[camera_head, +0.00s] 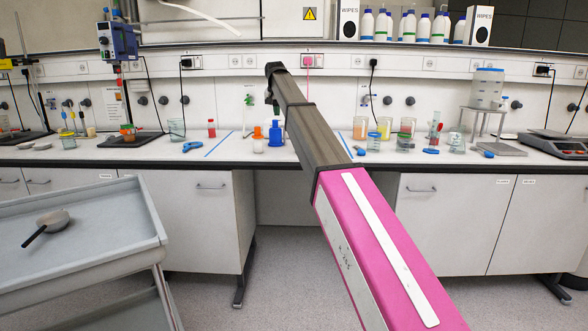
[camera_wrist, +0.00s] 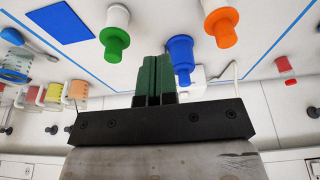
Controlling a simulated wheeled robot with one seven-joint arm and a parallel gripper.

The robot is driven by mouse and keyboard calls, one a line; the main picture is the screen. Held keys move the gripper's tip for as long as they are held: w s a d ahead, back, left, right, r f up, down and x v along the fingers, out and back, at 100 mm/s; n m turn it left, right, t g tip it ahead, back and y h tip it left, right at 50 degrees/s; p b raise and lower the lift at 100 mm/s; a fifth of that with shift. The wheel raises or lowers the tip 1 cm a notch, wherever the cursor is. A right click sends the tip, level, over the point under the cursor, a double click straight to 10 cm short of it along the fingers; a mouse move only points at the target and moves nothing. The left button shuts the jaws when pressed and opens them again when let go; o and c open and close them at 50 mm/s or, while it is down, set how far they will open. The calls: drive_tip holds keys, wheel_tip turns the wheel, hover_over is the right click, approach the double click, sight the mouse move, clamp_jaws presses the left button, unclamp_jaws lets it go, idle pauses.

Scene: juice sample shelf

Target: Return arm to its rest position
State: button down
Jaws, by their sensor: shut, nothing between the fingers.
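My arm reaches out over the lab bench. My gripper (camera_head: 272,101) hangs at its far end, above the bench top, partly hidden by the arm. In the wrist view its two green fingers (camera_wrist: 157,65) are together with nothing between them. A blue bottle (camera_head: 276,134) and a white bottle with an orange cap (camera_head: 258,140) stand on the bench near the gripper. The wrist view shows the blue bottle (camera_wrist: 181,55), the orange-capped bottle (camera_wrist: 221,25) and a green-capped bottle (camera_wrist: 115,38) around the fingers, which look apart from them.
The bench (camera_head: 210,158) carries beakers, jars and a scale (camera_head: 553,143). A shelf above holds several bottles and wipes boxes (camera_head: 348,22). A grey cart (camera_head: 95,235) with a pan (camera_head: 50,224) stands at the front left. The floor between cart and bench is clear.

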drive_tip(key=shift+g, duration=0.4)
drive_tip(key=s+d+f, duration=0.2)
drive_tip(key=d+f, duration=0.1)
drive_tip(key=f, duration=0.3)
drive_tip(key=s+d+f, duration=0.2)
drive_tip(key=s+f, duration=0.1)
drive_tip(key=f, duration=0.4)
drive_tip(key=s+d+f, duration=0.3)
drive_tip(key=f, duration=0.4)
drive_tip(key=shift+d+f, duration=0.1)
drive_tip(key=shift+d, duration=0.25)
drive_tip(key=s+d+f, duration=0.4)
drive_tip(key=s+f, duration=0.1)
drive_tip(key=f, duration=0.2)
drive_tip(key=s+d+f, duration=0.3)
drive_tip(key=s+f, duration=0.2)
drive_tip(key=f, duration=0.3)
drive_tip(key=s+d+f, duration=0.3)
drive_tip(key=s+f, duration=0.3)
drive_tip(key=s, duration=0.3)
drive_tip(key=s+d+f+g, duration=0.1)
drive_tip(key=s+d+f, duration=0.3)
drive_tip(key=s, duration=0.6)
drive_tip(key=s+d+f+g, duration=0.1)
drive_tip(key=s+d+f, duration=0.2)
drive_tip(key=s+f, duration=0.6)
drive_tip(key=shift+s+d, duration=0.3)
drive_tip(key=shift+d, duration=0.05)
